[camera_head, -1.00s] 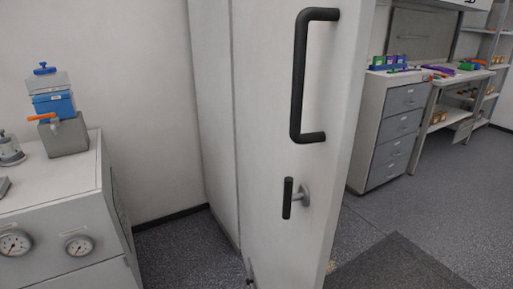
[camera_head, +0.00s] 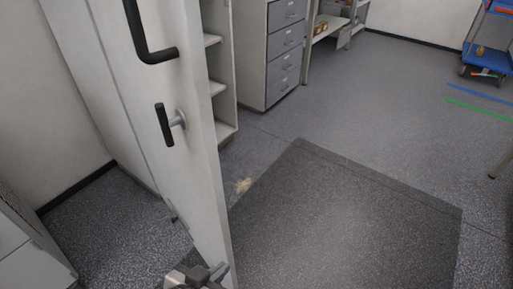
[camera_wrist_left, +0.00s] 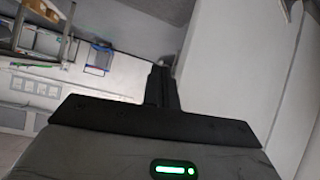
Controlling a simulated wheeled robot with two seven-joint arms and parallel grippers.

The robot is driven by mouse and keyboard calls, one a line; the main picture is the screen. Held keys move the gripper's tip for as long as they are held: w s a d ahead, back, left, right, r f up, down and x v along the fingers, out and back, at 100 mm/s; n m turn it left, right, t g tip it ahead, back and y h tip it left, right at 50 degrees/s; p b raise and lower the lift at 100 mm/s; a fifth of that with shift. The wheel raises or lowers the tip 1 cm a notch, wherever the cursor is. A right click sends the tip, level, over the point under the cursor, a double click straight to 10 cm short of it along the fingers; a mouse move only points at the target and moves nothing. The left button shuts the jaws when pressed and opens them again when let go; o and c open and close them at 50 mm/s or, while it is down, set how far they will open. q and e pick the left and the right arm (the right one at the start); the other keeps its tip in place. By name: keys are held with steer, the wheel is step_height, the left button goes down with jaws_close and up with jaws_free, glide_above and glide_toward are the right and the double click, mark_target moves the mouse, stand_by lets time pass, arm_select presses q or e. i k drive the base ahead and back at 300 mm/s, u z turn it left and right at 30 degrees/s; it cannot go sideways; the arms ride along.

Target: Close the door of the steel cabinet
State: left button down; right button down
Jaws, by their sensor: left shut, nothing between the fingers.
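The steel cabinet's door (camera_head: 185,170) stands open in the head view, with shelves (camera_head: 218,88) showing behind it. On its face are a long black pull handle (camera_head: 148,45), cut off by the top edge, and a small black lever handle (camera_head: 165,125). My left gripper (camera_head: 203,275) is partly in view at the bottom, by the door's lower end; I cannot tell if it touches. In the left wrist view its fingers (camera_wrist_left: 161,85) are shut and empty, with a pale panel (camera_wrist_left: 225,60) to their right. My right gripper is not in view.
A dark mat (camera_head: 345,225) lies on the floor to the right of the door. A grey drawer unit (camera_head: 284,50) stands behind the cabinet, and a blue cart (camera_head: 488,50) is at the far right. The floor between is clear.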

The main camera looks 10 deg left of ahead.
mark_target(155, 50)
steer(key=z, duration=0.3)
steer(key=k, duration=0.9)
steer(key=u, duration=1.3)
steer(key=i, duration=0.5)
steer(key=z, duration=0.05)
